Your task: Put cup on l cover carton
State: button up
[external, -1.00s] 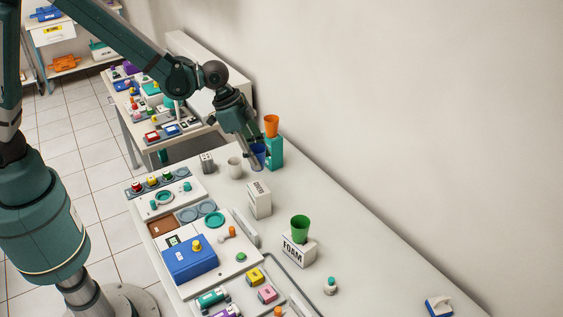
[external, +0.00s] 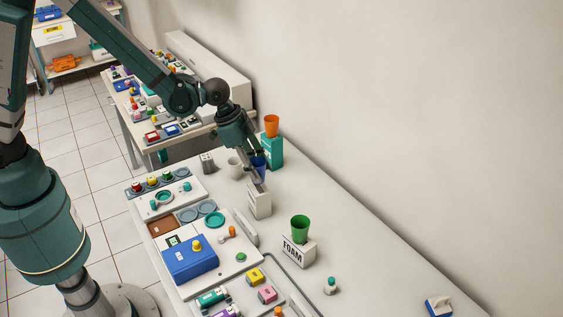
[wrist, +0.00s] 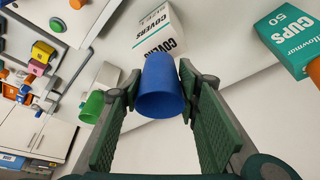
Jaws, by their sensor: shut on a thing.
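My gripper (wrist: 160,75) is shut on the blue cup (wrist: 161,90), which sits between the two green finger pads in the wrist view. In the external view the blue cup (external: 259,164) is partly hidden behind my gripper fingers. The white covers carton (external: 260,206) stands upright on the table, with a fingertip overlapping its top in the external view. In the wrist view the carton (wrist: 158,30), lettered COVERS, shows just beyond the cup. I cannot tell the gap between cup and carton.
A teal cups carton (external: 276,150) with an orange cup (external: 271,125) on it stands behind. A foam carton (external: 298,252) bears a green cup (external: 300,228). A white mug (external: 234,167) stands left of my gripper. The table's right side is mostly clear.

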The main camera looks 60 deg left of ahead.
jog(key=shift+f, duration=1.55)
jog(key=shift+f, duration=0.2)
jog(key=o, duration=0.7)
jog(key=shift+r, duration=0.2)
jog(key=v, duration=1.2)
jog(key=shift+w, duration=0.1)
